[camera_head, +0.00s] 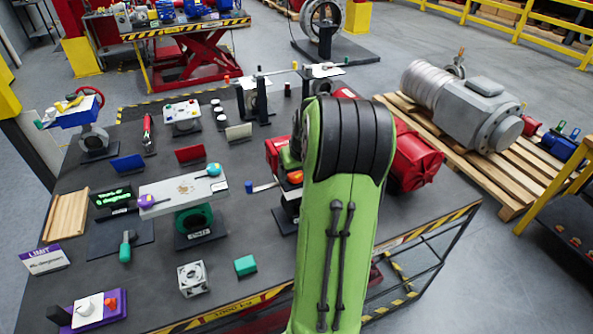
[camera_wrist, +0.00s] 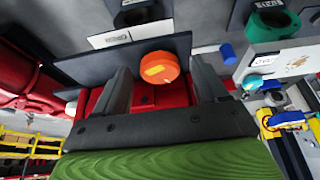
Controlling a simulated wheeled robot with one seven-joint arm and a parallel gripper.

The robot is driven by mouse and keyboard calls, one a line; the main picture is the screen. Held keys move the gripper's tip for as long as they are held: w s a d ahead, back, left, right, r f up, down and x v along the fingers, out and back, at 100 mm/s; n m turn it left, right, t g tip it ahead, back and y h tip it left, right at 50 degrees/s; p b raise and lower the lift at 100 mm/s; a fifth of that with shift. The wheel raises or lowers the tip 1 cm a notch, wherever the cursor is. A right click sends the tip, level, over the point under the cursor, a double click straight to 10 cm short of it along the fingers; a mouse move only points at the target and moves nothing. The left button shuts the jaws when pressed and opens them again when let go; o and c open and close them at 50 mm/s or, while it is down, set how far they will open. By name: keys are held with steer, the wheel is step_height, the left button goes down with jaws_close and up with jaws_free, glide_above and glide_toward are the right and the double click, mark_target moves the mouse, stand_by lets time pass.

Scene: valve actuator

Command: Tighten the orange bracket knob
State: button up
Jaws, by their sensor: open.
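The orange knob (camera_wrist: 160,67) shows in the wrist view as a round orange disc with a yellow mark, in front of a dark grey plate (camera_wrist: 181,44). My gripper (camera_wrist: 160,64) is open, with one dark finger on each side of the knob. Gaps show between the knob and both fingers, and I cannot tell whether the fingers reach its depth. In the head view the orange knob (camera_head: 295,177) shows just left of my green arm. The arm hides most of my gripper and much of the bracket there.
A teal valve body (camera_head: 194,219) under a light plate stands to the left, with a blue cylinder (camera_head: 249,186) between.

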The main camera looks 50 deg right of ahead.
steer(key=c, duration=1.1)
steer(key=shift+o, duration=0.2)
steer(key=m+b, duration=0.1)
steer(key=m+h, duration=0.1)
steer(key=shift+w+a+m+g+b, duration=0.2)
steer(key=shift+m+g+b, duration=0.1)
steer(key=shift+m+b, duration=0.1)
steer(key=shift+s+m+h, duration=0.1)
steer(key=shift+m+h, duration=0.2)
steer(key=shift+m, duration=0.6)
steer(key=o, duration=1.1)
steer(key=shift+c, duration=0.2)
steer(key=shift+r, duration=0.15)
